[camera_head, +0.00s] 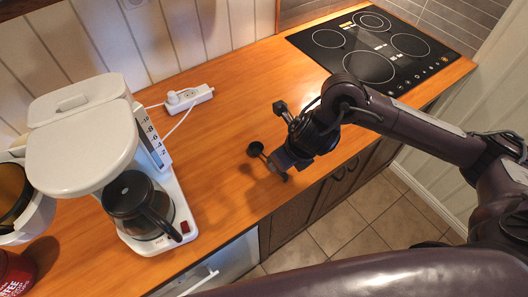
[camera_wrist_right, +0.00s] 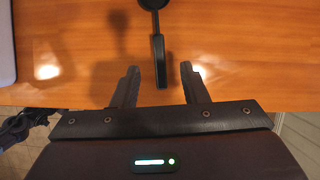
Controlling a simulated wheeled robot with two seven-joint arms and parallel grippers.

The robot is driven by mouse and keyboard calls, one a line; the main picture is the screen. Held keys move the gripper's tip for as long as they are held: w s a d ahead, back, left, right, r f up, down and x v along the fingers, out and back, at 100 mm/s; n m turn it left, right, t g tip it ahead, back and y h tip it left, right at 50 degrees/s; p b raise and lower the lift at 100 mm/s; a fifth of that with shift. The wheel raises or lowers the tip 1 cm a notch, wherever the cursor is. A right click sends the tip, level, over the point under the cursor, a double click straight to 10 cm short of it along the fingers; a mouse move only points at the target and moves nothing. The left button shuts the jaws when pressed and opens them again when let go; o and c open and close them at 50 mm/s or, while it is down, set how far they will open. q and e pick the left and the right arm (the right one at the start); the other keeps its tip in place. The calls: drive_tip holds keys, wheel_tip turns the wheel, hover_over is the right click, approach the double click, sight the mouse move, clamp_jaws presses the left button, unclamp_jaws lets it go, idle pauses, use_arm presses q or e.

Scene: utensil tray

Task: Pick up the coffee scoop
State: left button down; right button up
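The black coffee scoop (camera_head: 256,149) is near the front edge of the wooden counter, its round bowl pointing away from my right gripper (camera_head: 277,168). In the right wrist view the scoop (camera_wrist_right: 158,48) shows its handle end between the two fingers, with a clear gap on each side. My right gripper is open and its fingers do not touch the handle there. In the head view the gripper partly hides the handle. I cannot tell whether the scoop rests flat on the counter. My left gripper is not in view.
A white coffee maker (camera_head: 90,150) with a glass carafe (camera_head: 140,206) stands to the left. A white power strip (camera_head: 189,98) lies behind the scoop. A black cooktop (camera_head: 375,45) is at the back right. A red coffee container (camera_head: 17,275) shows at bottom left. The middle counter is clear.

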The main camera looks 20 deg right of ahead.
drive_tip(key=p+x, duration=0.1)
drive_tip(key=x, duration=0.2)
drive_tip(key=shift+w+a+f, duration=0.15)
drive_tip(key=shift+f, duration=0.05)
drive_tip(key=shift+x, duration=0.95)
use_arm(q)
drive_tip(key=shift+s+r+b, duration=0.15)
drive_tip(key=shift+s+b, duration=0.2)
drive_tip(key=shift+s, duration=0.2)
use_arm(e)
drive_tip(key=shift+f, duration=0.15)
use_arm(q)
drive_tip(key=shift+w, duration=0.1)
use_arm(e)
clamp_jaws()
